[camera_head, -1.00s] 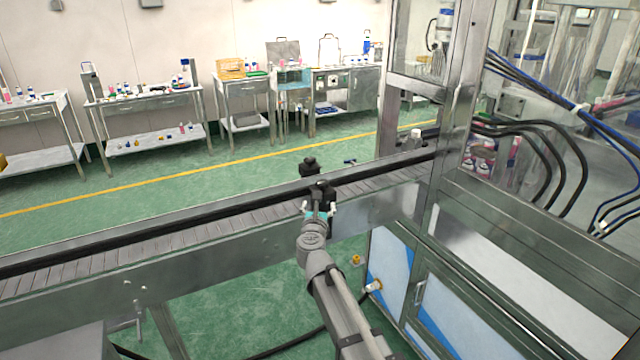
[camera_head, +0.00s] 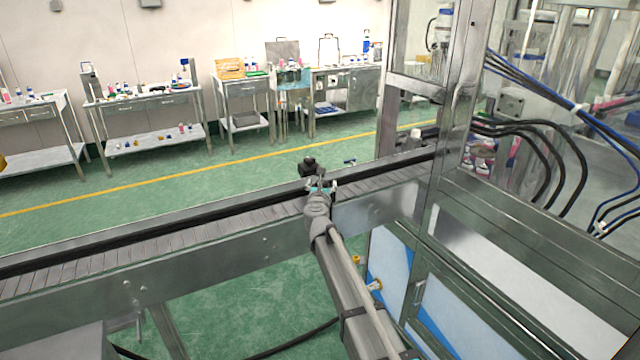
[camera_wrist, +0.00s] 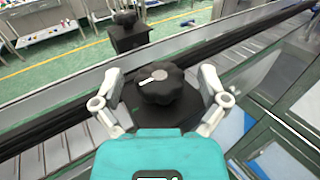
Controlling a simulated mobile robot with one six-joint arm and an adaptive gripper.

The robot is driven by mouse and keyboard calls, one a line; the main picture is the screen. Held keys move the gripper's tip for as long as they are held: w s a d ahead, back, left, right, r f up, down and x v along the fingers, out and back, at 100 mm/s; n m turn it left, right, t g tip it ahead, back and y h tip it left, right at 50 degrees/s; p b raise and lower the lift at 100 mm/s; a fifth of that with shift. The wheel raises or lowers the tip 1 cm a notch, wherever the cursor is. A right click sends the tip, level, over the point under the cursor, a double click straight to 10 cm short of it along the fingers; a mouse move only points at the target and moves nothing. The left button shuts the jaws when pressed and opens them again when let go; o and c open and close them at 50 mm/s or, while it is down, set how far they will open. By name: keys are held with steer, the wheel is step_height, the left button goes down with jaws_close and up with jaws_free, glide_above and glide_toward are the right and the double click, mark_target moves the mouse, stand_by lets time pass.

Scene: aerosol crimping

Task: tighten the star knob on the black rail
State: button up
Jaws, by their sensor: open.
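The black star knob (camera_wrist: 160,84) is in the middle of the wrist view, with a pale mark on its top. It sits on a black block on the black rail (camera_wrist: 60,119) of the conveyor. My gripper (camera_wrist: 160,78) is open, with one pale finger on each side of the knob. I cannot tell whether the fingers touch it. In the head view my gripper (camera_head: 321,186) is over the conveyor and hides most of this knob. A second black knob on a block (camera_wrist: 127,22) stands behind, on the far side; it also shows in the head view (camera_head: 308,166).
The slatted conveyor (camera_head: 150,239) runs from the left edge to a glass-walled machine frame (camera_head: 455,130) at the right. Black and blue hoses (camera_head: 545,150) hang there. Side tables with small items line the far wall. Green floor lies open between them and the conveyor.

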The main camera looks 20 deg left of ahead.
steer(key=shift+w, duration=0.2)
steer(key=c, duration=1.1)
steer(key=shift+a, duration=0.2)
steer(key=shift+c, duration=0.2)
steer(key=shift+d, duration=0.1)
